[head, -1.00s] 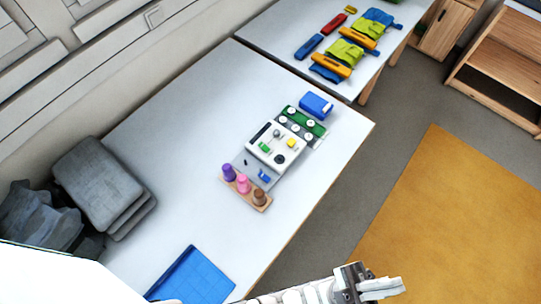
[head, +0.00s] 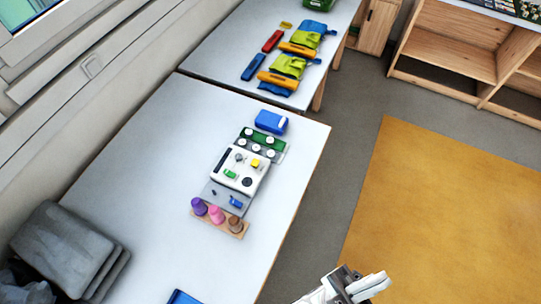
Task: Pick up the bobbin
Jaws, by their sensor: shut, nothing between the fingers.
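Three thread spools stand upright on a wooden rack (head: 233,232) on the near table: a purple spool (head: 198,206), a pink spool (head: 216,214) and a brown spool (head: 235,223). Behind them lies a grey plate (head: 221,197) with a small dark piece (head: 214,192) and a blue piece (head: 236,201). I cannot tell which of these small things is the bobbin. My gripper (head: 380,281) is at the bottom right, over the floor beyond the table's right edge, well apart from the rack. It is shut and empty.
A white box with knobs (head: 241,172), a green tray with white discs (head: 267,151) and a blue box (head: 271,121) stand in a row behind the plate. Grey stacked pads (head: 65,252) lie at left. The table (head: 130,180) between is clear.

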